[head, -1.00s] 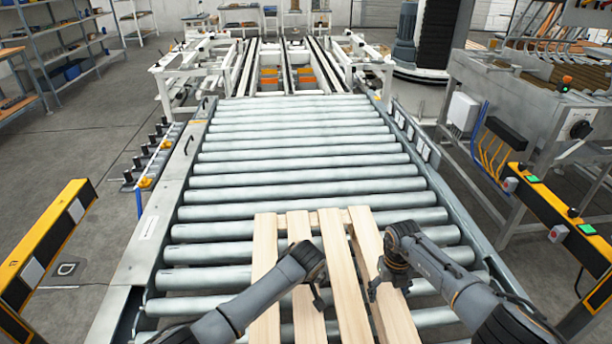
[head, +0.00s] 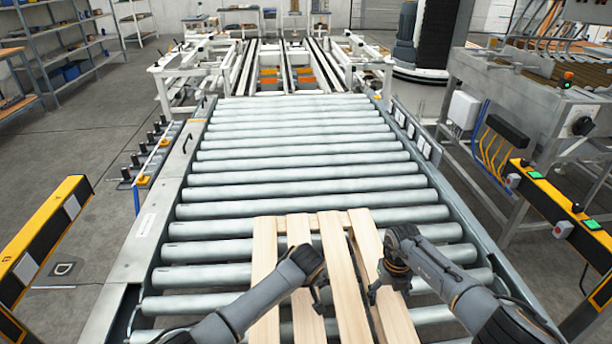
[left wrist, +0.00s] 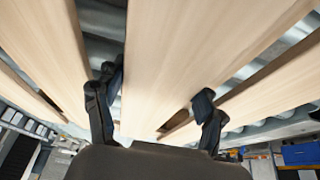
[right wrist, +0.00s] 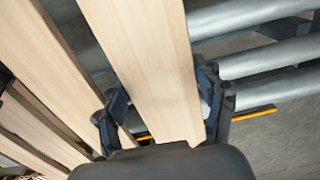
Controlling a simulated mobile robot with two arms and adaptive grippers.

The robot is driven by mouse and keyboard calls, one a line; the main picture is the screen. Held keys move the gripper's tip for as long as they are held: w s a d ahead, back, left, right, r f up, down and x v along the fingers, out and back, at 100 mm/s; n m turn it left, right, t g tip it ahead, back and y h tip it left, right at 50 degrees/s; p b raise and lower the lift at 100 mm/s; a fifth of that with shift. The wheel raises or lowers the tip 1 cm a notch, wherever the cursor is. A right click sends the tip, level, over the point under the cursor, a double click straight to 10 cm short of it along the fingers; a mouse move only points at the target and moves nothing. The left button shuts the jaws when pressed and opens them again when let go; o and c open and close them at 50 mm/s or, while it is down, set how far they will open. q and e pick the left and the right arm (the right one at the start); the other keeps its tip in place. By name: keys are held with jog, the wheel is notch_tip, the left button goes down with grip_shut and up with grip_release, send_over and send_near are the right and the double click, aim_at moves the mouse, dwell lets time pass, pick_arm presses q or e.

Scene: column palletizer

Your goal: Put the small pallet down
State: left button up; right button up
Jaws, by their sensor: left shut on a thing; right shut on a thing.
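The small pallet (head: 340,262) of pale wooden slats shows over the near end of the roller conveyor in the head view. I cannot tell whether it touches the rollers. My left gripper (head: 318,296) is at its second slat from the left, and in the left wrist view the fingers (left wrist: 155,118) are on both sides of one slat (left wrist: 190,60). My right gripper (head: 385,290) is at the rightmost slat, and in the right wrist view its fingers (right wrist: 165,115) straddle that slat (right wrist: 150,60). Both are shut on the pallet. Its near end is partly hidden by my arms.
The roller conveyor (head: 300,165) runs away from me, its rollers clear beyond the pallet. Yellow-black posts stand at left (head: 45,240) and right (head: 560,205). A grey machine (head: 530,100) stands at the right and a shelf (head: 50,60) at the far left.

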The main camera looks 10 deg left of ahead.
pick_arm(q)
jog(key=shift+w+f+b, duration=0.2)
jog(key=shift+f+b, duration=0.4)
jog(key=shift+b, duration=0.15)
pick_arm(e)
jog(key=shift+f, duration=0.8)
pick_arm(q)
jog(key=o, duration=1.6)
jog(key=shift+s+f, duration=0.1)
jog(key=shift+s, duration=0.05)
jog(key=shift+c, duration=0.2)
pick_arm(e)
jog(key=o, duration=1.6)
jog(key=shift+d, duration=0.1)
jog(key=shift+c, duration=0.2)
pick_arm(q)
jog(key=shift+o, duration=1.4)
pick_arm(e)
jog(key=shift+o, duration=1.3)
jog(key=shift+s, duration=0.1)
pick_arm(q)
jog(key=shift+s, duration=0.2)
pick_arm(e)
jog(key=shift+s+r, duration=0.1)
jog(key=shift+r, duration=0.05)
pick_arm(q)
jog(key=v, duration=1.2)
pick_arm(e)
notch_tip(320, 180, up, 12)
